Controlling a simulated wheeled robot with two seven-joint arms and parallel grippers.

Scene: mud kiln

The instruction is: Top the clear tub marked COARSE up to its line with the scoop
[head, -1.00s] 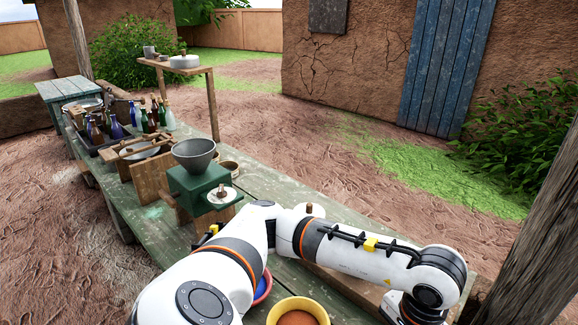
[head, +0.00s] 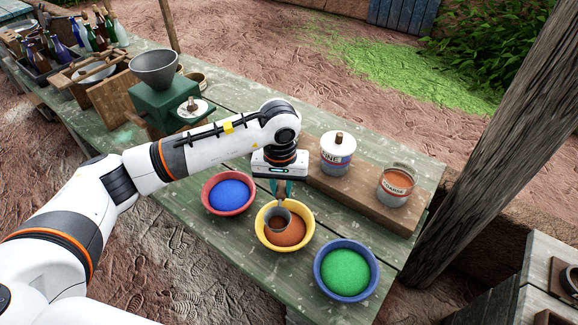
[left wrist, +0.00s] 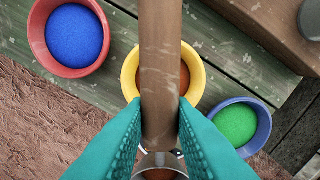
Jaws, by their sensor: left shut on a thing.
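My left gripper (head: 281,190) is shut on the brown handle of the scoop (head: 279,217); the handle (left wrist: 160,75) runs between the teal fingers in the left wrist view. The scoop's metal cup is at the yellow bowl (head: 264,238) of orange-brown grains. I cannot tell whether it touches them. Brown shows inside the cup (left wrist: 160,173). The clear tub marked COARSE (head: 396,187) stands right of the gripper on a wooden board, with orange-brown grains inside; its fill line is too small to read. My right gripper is not in view.
A lidded tub marked FINE (head: 338,150) stands on the board (head: 350,193) left of COARSE. A red bowl of blue grains (head: 229,193) and a blue bowl of green grains (head: 346,270) flank the yellow bowl. A green grinder (head: 160,105) and bottles stand farther left.

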